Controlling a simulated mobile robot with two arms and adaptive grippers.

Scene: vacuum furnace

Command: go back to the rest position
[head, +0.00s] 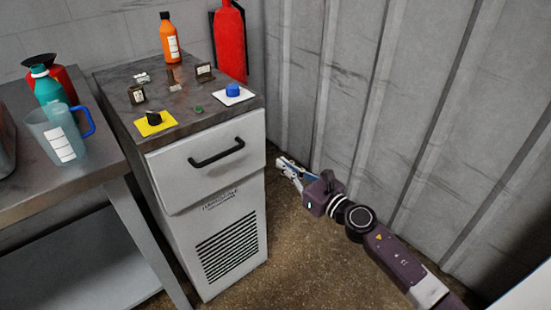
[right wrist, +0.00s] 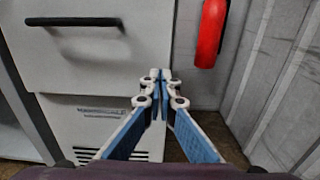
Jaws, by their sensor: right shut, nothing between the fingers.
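My right gripper (head: 286,166) is to the right of the white cabinet, in front of the corrugated wall, with its arm coming in from the lower right. In the right wrist view the fingertips (right wrist: 160,76) meet and hold nothing. The white vacuum furnace cabinet (head: 222,215) has a drawer front with a black handle (head: 216,153); the drawer front looks closed. The handle also shows at the upper left in the right wrist view (right wrist: 75,22). My left gripper is in neither view.
On the cabinet top stand an orange bottle (head: 170,38), a blue knob on a white plate (head: 233,91) and a black knob on a yellow plate (head: 155,121). A red extinguisher (head: 230,42) is behind. A metal table (head: 97,165) with a jug (head: 58,137) stands left. Floor below my right arm is clear.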

